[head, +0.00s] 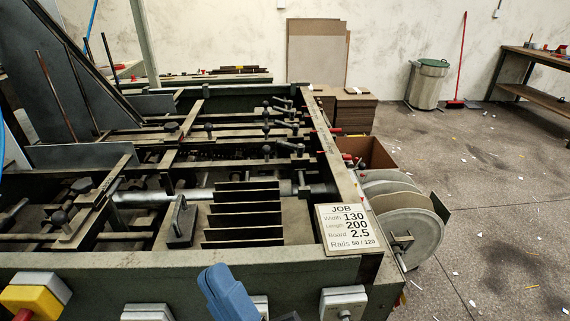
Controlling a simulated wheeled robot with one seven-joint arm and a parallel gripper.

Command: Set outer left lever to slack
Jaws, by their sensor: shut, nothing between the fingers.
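The greyboard feeder (300,267) fills the left and middle of the head view, with a dark green frame and crossing rails. Several black knobbed levers and clamps stand on it, among them a knob at the left (60,217), one in the middle (266,150) and one farther back (208,128). I cannot tell which is the outer left lever, and no slack marking is readable. A blue part, seemingly of my arm, rises at the bottom edge; my gripper's fingers do not show.
A job card (345,228) sits on the feeder's near right corner, beside grey reels (405,235). Stacked boards (345,108), a bin (428,85) and a bench stand behind.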

